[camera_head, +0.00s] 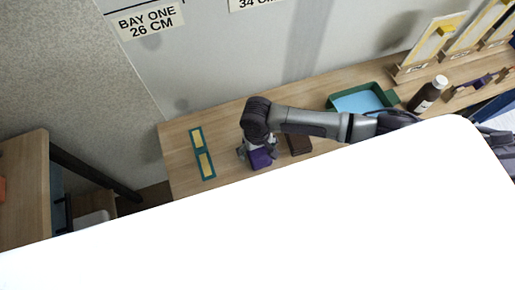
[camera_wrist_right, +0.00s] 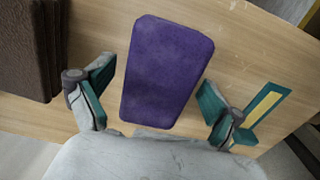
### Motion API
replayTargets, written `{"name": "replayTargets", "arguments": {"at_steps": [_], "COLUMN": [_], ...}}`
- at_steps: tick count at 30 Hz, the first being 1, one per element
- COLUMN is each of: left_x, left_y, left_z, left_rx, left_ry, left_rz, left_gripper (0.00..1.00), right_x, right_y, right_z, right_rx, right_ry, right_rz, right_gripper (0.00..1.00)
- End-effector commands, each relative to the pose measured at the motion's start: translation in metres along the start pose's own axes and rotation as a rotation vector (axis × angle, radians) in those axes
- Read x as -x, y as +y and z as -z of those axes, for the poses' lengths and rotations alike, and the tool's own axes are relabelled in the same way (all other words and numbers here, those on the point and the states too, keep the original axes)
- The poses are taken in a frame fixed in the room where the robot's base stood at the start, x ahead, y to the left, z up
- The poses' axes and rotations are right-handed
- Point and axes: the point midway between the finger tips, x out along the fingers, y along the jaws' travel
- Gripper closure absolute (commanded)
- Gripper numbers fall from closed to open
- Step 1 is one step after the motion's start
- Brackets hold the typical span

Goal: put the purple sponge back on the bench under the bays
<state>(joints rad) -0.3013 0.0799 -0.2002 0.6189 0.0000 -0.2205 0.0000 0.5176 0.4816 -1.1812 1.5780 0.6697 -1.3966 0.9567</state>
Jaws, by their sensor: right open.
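The purple sponge (camera_head: 261,158) lies on the wooden bench (camera_head: 230,119) below the bay signs. It also shows in the right wrist view (camera_wrist_right: 168,72), flat on the wood between my fingers. My right gripper (camera_head: 252,152) is over the sponge from above. In the wrist view its two teal-padded fingers (camera_wrist_right: 160,98) are spread wide, with a gap on each side of the sponge. My left gripper is not in view. A large white surface hides the lower part of the head view.
A dark brown block (camera_head: 300,144) lies right of the sponge. A teal frame with yellow panels (camera_head: 202,153) lies to the left. Farther right are a teal tray (camera_head: 361,99) and a dark bottle (camera_head: 428,94). Bare bench separates the sponge and the frame.

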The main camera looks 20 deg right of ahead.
Motion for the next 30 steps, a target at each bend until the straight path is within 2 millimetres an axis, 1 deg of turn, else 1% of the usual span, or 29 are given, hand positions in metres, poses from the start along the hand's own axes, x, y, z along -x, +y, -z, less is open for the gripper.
{"name": "replayTargets", "arguments": {"at_steps": [2,5,15,18,21,24,30], "left_x": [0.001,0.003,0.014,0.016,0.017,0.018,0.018], "left_y": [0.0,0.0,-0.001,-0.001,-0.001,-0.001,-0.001], "left_z": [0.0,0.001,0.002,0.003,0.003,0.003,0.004], "left_rx": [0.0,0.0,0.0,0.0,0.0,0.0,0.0], "left_ry": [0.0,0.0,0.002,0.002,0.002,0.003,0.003], "left_rz": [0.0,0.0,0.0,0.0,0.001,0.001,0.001], "left_gripper": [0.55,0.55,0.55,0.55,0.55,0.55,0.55], "right_x": [0.004,0.016,0.087,0.103,0.114,0.12,0.122], "right_y": [0.0,0.0,-0.001,-0.001,0.0,0.0,0.0], "right_z": [0.0,0.001,0.001,0.001,0.001,0.0,0.001], "right_rx": [0.001,0.0,0.001,0.0,-0.001,-0.001,-0.001], "right_ry": [0.001,0.001,0.003,0.003,0.0,0.0,0.0], "right_rz": [0.001,0.002,0.003,0.002,0.002,0.001,0.0], "right_gripper": [0.07,0.07,0.07,0.07,0.07,0.07,0.07]}}
